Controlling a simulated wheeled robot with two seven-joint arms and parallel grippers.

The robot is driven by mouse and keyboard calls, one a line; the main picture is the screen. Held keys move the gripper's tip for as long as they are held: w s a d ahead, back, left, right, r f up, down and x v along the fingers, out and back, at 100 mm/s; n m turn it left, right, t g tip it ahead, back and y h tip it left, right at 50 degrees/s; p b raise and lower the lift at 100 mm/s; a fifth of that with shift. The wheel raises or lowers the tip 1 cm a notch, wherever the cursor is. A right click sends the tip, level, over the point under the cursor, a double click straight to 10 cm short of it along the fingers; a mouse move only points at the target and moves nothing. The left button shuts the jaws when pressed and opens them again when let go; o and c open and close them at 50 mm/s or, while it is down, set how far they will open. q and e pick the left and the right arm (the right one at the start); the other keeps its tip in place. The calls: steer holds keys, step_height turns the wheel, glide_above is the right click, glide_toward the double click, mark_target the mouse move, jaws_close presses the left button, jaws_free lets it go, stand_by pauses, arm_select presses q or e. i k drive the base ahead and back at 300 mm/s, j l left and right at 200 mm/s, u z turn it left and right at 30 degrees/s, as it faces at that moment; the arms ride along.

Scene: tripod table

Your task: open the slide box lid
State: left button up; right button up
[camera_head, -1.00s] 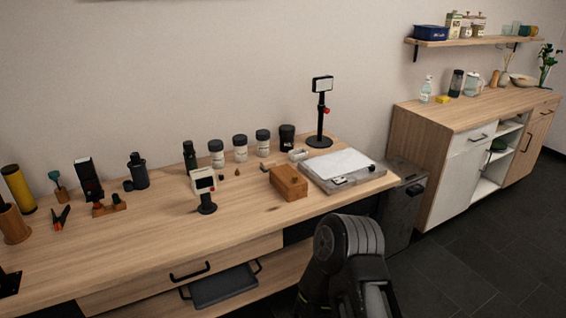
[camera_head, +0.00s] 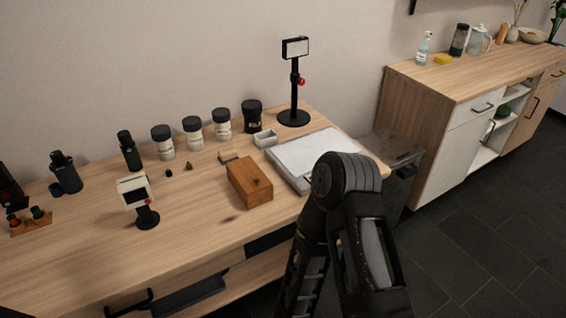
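The slide box is a brown wooden box (camera_head: 250,182) on the wooden workbench, right of the small display on a stand. Its top looks closed, with a small dark mark on it. One of my arms shows at the lower right, bent at a black rounded joint, in front of the bench and overlapping the grey platform's front right part. No fingertips show on this arm, and neither gripper is in view.
A small display on a stand (camera_head: 134,192) is left of the box. Several lidded jars line the back. A grey platform with a white top (camera_head: 305,155) and a tall stand (camera_head: 295,85) are at the right. Bare bench (camera_head: 85,245) lies front left.

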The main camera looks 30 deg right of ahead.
mark_target(252, 182)
steer(key=l+z, duration=0.35)
steer(key=l, duration=1.2)
